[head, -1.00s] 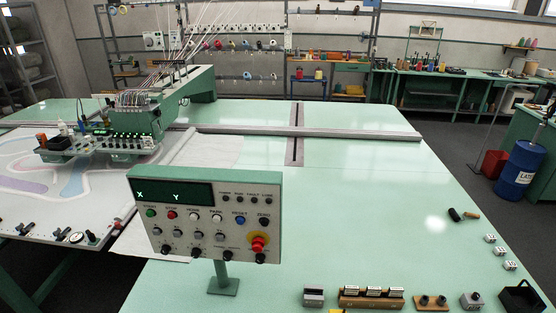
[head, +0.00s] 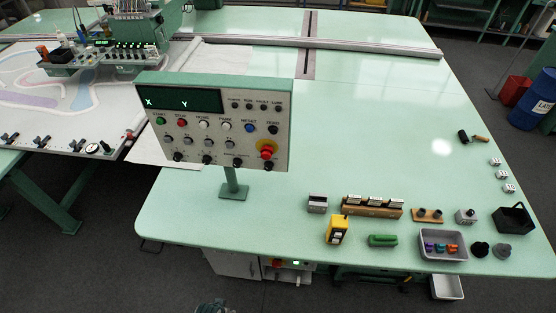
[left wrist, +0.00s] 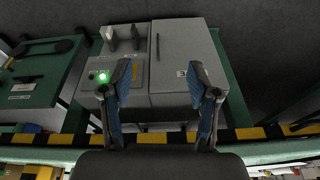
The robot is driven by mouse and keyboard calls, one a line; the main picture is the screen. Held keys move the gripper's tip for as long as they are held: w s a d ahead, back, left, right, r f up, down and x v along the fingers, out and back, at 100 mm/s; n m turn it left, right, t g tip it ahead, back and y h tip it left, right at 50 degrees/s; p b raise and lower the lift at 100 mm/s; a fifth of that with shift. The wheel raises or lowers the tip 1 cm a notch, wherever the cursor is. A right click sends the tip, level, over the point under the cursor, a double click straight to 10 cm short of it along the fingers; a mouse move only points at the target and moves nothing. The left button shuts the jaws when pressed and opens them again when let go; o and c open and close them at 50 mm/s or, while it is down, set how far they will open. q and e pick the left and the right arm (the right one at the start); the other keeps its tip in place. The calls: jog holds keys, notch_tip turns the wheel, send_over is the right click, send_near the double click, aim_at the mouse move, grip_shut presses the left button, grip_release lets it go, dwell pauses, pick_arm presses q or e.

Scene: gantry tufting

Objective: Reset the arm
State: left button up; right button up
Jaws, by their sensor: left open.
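My left gripper (left wrist: 160,100) shows in the left wrist view with its two blue-padded fingers spread apart and nothing between them. Beyond it is a grey cabinet (left wrist: 182,62) with a lit green lamp (left wrist: 103,77). In the head view only a small dark part, which may be mine, shows at the bottom edge; neither gripper can be made out there. The control panel (head: 215,122) stands upright on its post on the green table (head: 350,120), with a red knob (head: 266,150) at its lower right.
Along the table's front right lie a yellow device (head: 337,230), a green item (head: 382,240), a grey tray (head: 443,246) of small coloured parts and a black bin (head: 514,219). The tufting head (head: 135,38) is at the upper left. The table's middle is clear.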

pick_arm(q)
jog(key=s+f+g, duration=0.1)
jog(key=s+f, duration=0.3)
jog(key=f, duration=0.6)
jog(key=s+f, duration=0.3)
jog(key=f, duration=0.6)
jog(key=s+a+f, duration=0.3)
jog(key=s+f, duration=0.7)
jog(key=s, duration=0.4)
jog(key=shift+a+g, duration=0.25)
jog(key=shift+g, duration=0.15)
